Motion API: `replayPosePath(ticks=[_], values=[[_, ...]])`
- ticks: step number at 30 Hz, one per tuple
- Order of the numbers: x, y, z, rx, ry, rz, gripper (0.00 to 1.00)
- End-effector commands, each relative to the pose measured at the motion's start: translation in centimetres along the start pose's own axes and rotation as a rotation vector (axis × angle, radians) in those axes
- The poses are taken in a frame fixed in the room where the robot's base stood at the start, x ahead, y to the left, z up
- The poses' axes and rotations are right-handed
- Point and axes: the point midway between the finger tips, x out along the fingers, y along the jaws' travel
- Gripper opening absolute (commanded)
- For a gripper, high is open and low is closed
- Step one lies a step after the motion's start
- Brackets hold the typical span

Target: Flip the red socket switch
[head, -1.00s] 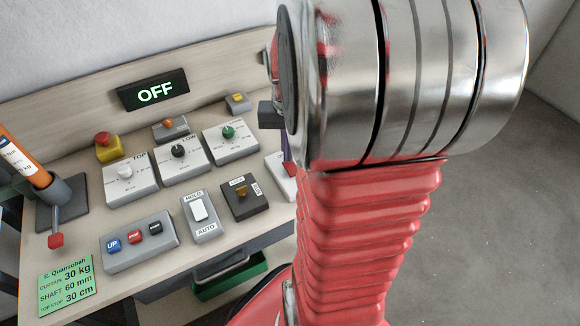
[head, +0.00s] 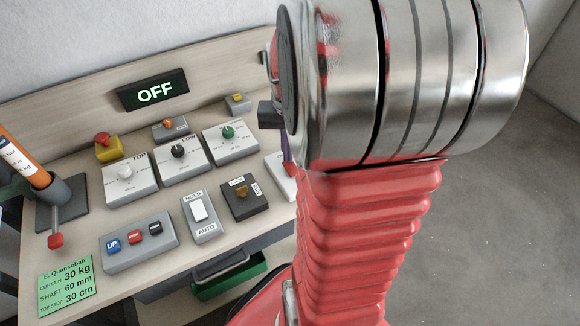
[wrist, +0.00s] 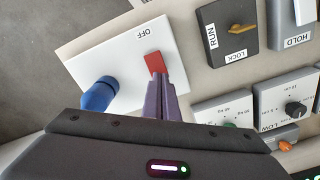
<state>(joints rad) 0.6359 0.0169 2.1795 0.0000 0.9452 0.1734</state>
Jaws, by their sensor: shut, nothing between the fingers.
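The red socket switch (wrist: 153,61) sits on a white socket plate (wrist: 118,52), with the word OFF printed beside it in the wrist view. A blue plug (wrist: 98,95) stands in the same plate. My gripper (wrist: 161,79) is shut, its purple fingers together and empty. The fingertips are right at the near edge of the red switch; I cannot tell whether they touch it. In the head view the white plate (head: 279,178) is mostly hidden behind my arm, with the purple fingers (head: 289,160) over it.
A RUN/LOCK key switch (head: 242,196), a HOLD/AUTO rocker (head: 201,215) and dial boxes stand close to the socket. A red emergency button (head: 104,143) is farther left. The display (head: 154,91) reads OFF. A green bin (head: 229,277) is below the bench.

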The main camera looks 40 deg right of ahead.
Motion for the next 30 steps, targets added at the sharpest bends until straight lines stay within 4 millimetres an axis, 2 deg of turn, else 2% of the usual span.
replayPosePath(ticks=[30], values=[[0.83,-0.02,0.01,-0.001,-0.001,0.0,0.0]])
